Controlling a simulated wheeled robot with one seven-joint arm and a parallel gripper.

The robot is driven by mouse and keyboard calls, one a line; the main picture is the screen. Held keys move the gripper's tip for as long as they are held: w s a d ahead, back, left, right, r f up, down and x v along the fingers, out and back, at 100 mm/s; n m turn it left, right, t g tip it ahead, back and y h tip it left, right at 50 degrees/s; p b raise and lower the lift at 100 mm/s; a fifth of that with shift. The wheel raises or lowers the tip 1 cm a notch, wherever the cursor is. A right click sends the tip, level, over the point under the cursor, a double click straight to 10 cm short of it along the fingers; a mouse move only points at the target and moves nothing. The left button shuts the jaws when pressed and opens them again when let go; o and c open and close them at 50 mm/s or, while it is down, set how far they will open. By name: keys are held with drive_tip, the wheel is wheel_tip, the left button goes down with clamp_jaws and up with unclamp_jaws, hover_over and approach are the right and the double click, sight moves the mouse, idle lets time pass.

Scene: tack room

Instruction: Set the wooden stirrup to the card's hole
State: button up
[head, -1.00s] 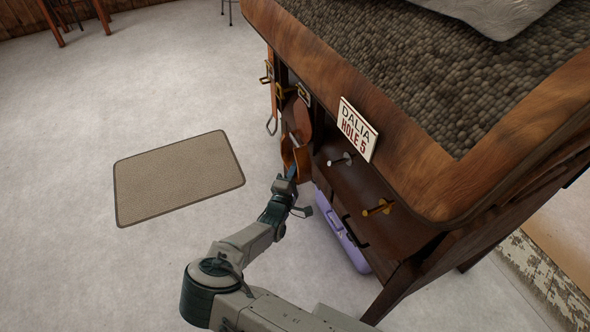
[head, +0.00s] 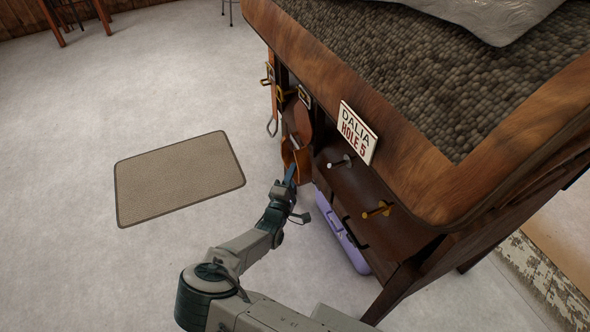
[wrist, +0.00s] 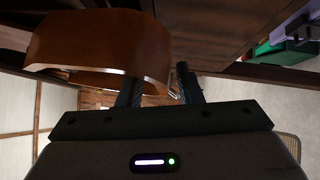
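The wooden stirrup (head: 297,157) hangs at the side of the dark wooden stand, below the strap hardware. In the wrist view it is a broad brown curved piece (wrist: 95,45) at upper left. My gripper (head: 291,174) is at its lower part in the head view. In the wrist view my gripper (wrist: 158,85) has its two fingers apart, with the stirrup's near edge reaching between them; I cannot tell whether either finger touches it. The card (head: 357,132) on the stand's edge reads "DALIA HOLE 5". The strap's holes are too small to make out.
A metal peg (head: 340,162) and a brass peg (head: 378,209) stick out of the stand below the card. A purple case (head: 340,232) stands under them. A brown mat (head: 180,178) lies on the open floor to the left.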

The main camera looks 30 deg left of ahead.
drive_tip(key=s+d+f+p, duration=0.1)
drive_tip(key=s, duration=1)
drive_tip(key=shift+s+d+f, duration=0.15)
drive_tip(key=shift+s+f, duration=0.1)
drive_tip(key=shift+s, duration=0.05)
drive_tip(key=shift+r, duration=0.1)
